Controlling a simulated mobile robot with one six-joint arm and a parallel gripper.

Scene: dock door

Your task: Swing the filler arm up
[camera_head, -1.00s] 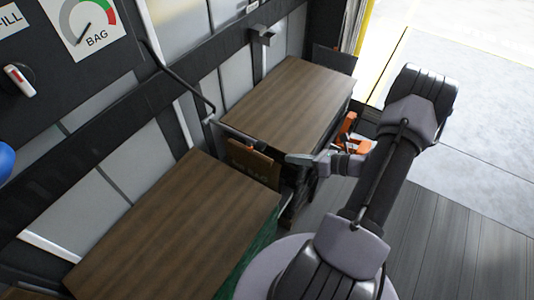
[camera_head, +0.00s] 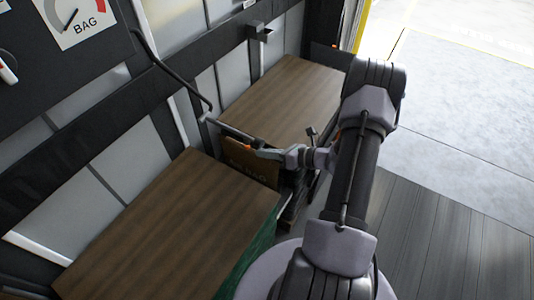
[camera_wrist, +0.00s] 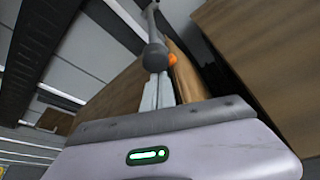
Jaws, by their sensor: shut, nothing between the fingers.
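The filler arm (camera_head: 232,131) is a thin dark rod low between the two brown boxes, joined to the end of a black hose at the wall. Its near end has an orange part (camera_head: 256,144). My gripper (camera_head: 266,153) is at that end, its fingers shut and empty. In the wrist view the shut fingers (camera_wrist: 158,90) point at a grey rounded end piece (camera_wrist: 155,56) with an orange tab (camera_wrist: 173,60). They look very close to it; I cannot tell if they touch. A brown bag (camera_head: 245,165) with AIR BAG lettering hangs just below the arm.
One brown-topped box (camera_head: 170,225) stands near left, another (camera_head: 285,100) far, with a narrow gap between. A dark wall with panels runs behind, carrying a BAG gauge (camera_head: 75,18). Open floor (camera_head: 450,120) lies to the right.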

